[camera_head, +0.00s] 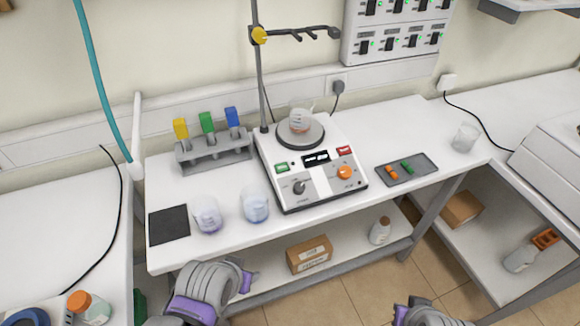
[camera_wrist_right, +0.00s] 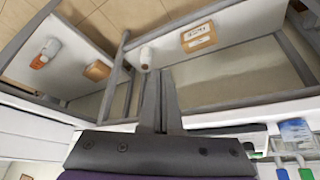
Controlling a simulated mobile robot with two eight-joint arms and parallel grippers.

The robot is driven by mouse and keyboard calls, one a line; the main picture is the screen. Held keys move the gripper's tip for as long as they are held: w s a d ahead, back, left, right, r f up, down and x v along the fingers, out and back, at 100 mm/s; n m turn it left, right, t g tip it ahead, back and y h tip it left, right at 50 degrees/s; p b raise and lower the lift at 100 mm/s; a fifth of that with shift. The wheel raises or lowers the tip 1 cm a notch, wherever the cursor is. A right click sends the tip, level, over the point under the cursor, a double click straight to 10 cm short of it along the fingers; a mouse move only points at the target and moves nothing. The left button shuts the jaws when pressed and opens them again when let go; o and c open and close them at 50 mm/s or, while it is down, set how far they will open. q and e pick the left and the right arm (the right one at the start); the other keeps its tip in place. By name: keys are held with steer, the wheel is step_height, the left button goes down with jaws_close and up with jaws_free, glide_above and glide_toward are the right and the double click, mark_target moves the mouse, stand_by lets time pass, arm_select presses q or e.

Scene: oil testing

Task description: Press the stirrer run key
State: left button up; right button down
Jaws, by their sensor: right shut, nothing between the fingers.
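The white hotplate stirrer (camera_head: 330,188) stands mid-bench with a round dark plate and a flask (camera_head: 299,118) on it. Its sloped front has a green key (camera_head: 282,168), a red key (camera_head: 344,150), a dark display (camera_head: 316,158), a dark knob (camera_head: 299,187) and an orange knob (camera_head: 344,172). The key labels are too small to read. My right gripper (camera_wrist_right: 160,100) is shut and empty in the right wrist view, apart from the stirrer. In the head view only part of my right arm shows at the bottom edge. My left arm shows at bottom left; its fingers are not visible.
Two beakers (camera_head: 207,215) (camera_head: 256,205) stand left of the stirrer, beside a black mat (camera_head: 169,225). A rack (camera_head: 215,155) with coloured-handled tools is behind them. A dark tray (camera_head: 407,172) lies right. A stand pole (camera_head: 262,80) rises behind. A shelf below holds a box (camera_head: 309,255).

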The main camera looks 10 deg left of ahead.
mark_target(282, 167)
arm_select(q)
step_height(282, 167, up, 7)
steer(key=w+p, duration=0.3)
steer(key=p, duration=0.1)
steer(key=shift+t+p, duration=0.3)
steer(key=shift+p, duration=0.05)
arm_select(e)
steer(key=w+a+r+t+y, duration=0.1)
steer(key=w+a+r+y, duration=0.1)
steer(key=w+a+r, duration=0.3)
steer(key=w+a+r+t+y, duration=0.2)
steer(key=w+a+r, duration=0.4)
steer(key=w+a, duration=0.5)
steer(key=w+a+r+t+y, duration=0.1)
steer(key=w+a+r+y, duration=0.3)
steer(key=a, duration=1.1)
steer(key=w+r, duration=0.2)
steer(key=w, duration=0.2)
steer(key=shift+w+r+m+t, duration=0.15)
steer(key=shift+r+m+t, duration=0.05)
steer(key=shift+m+t, duration=0.2)
arm_select(q)
steer(key=shift+s+f, duration=0.1)
steer(key=shift+f, duration=0.05)
arm_select(e)
steer(key=shift+f, duration=0.1)
